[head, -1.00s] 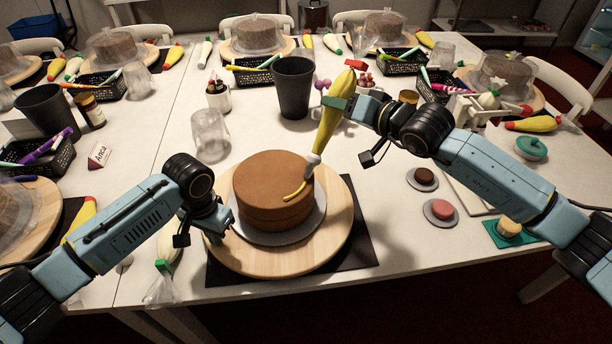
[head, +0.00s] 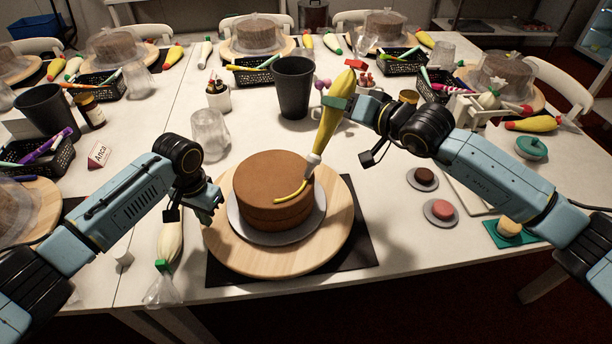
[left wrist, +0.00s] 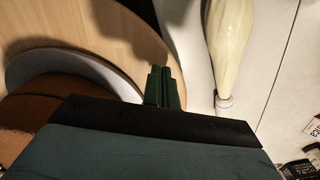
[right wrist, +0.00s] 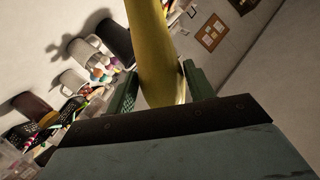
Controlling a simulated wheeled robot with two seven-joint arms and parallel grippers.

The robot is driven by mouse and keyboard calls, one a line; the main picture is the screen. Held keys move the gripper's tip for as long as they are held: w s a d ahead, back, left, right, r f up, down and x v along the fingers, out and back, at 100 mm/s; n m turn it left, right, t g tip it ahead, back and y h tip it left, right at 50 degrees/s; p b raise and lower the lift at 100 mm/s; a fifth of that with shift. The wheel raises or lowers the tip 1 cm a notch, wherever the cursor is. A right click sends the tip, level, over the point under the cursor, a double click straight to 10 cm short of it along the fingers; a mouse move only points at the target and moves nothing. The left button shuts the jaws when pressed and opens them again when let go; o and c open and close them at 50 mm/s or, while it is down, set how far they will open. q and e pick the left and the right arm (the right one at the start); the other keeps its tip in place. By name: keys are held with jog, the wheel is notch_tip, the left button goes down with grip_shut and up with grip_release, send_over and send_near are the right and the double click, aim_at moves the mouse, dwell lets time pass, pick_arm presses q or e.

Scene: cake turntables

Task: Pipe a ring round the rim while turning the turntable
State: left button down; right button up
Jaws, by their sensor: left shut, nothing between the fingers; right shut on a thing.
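A round brown cake (head: 268,185) stands on a grey cake board (head: 262,236) on a round wooden turntable (head: 335,215). A short yellow line of icing (head: 291,195) curves along the front right of the cake's top. My right gripper (head: 342,100) is shut on a yellow piping bag (head: 328,128), also seen in the right wrist view (right wrist: 157,50). The bag is tilted, its white nozzle (head: 313,160) at the right rim of the cake top. My left gripper (head: 212,208) is shut and empty by the turntable's left edge; its fingers show in the left wrist view (left wrist: 163,88).
A cream piping bag (head: 170,243) lies left of the turntable, near the left gripper. A clear cup (head: 210,133) and a black cup (head: 293,88) stand behind. A black mat (head: 362,255) lies beneath the turntable.

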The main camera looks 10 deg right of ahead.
pick_arm(q)
jog(key=shift+r, duration=1.25)
pick_arm(e)
jog(key=shift+r, duration=0.1)
pick_arm(q)
jog(key=s+d, duration=0.2)
jog(key=d, duration=0.1)
jog(key=s+d, duration=0.2)
jog(key=d, duration=0.2)
jog(key=s+d, duration=0.1)
jog(key=d, duration=0.3)
jog(key=shift+s+r, duration=0.1)
jog(key=shift+s, duration=0.3)
send_over(286, 267)
jog(key=shift+w+a, duration=0.1)
jog(key=shift+w, duration=0.1)
jog(key=shift+s, duration=0.2)
jog(key=shift+f, duration=1.9)
